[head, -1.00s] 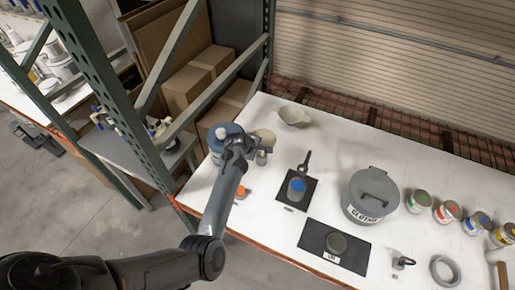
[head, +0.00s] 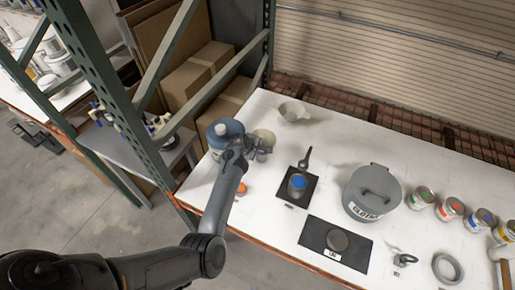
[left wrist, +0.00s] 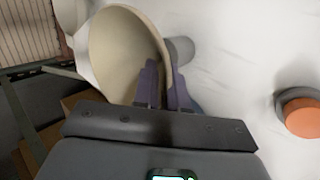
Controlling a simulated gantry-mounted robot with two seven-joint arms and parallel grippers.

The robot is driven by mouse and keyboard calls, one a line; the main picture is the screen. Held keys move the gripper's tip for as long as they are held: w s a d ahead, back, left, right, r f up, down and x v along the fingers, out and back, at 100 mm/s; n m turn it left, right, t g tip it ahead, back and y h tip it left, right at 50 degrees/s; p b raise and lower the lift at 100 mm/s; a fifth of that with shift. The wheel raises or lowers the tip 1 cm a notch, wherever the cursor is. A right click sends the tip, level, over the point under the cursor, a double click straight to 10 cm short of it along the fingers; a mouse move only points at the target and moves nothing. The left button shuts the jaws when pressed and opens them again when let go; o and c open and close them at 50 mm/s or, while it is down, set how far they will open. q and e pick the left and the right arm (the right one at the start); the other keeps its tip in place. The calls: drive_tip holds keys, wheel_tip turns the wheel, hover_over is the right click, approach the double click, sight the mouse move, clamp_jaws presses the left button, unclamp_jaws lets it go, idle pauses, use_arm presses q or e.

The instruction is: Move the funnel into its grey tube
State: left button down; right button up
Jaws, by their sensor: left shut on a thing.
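The cream funnel (head: 265,136) is at my left gripper (head: 255,148), near the left end of the white table. In the left wrist view the funnel's wide mouth (left wrist: 122,45) faces the camera, tilted. The fingers of my left gripper (left wrist: 163,88) are shut at its lower right rim. A short grey cylinder (left wrist: 181,50) shows just behind the funnel's rim; I cannot tell whether it is the grey tube or the funnel's spout. The funnel's lower end is hidden. My right gripper is not in view.
A blue container (head: 222,128) with a white top stands left of the gripper. A pale bowl-like vessel (head: 293,111) is behind. An orange-topped item (left wrist: 302,114) is nearby. A black mat (head: 311,187), grey lidded bucket (head: 372,180) and several paint cans stand to the right.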

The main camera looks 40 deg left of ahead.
use_arm(q)
drive_tip(key=shift+f+b, duration=0.5)
drive_tip(key=shift+f, duration=0.4)
drive_tip(key=c, duration=1.1)
unclamp_jaws()
drive_tip(key=shift+r, duration=0.15)
drive_tip(key=shift+s+r, duration=0.4)
drive_tip(key=shift+r, duration=0.05)
drive_tip(key=v, duration=0.9)
drive_tip(key=shift+r, duration=0.15)
drive_tip(key=shift+s+d, duration=0.15)
drive_tip(key=shift+s, duration=0.05)
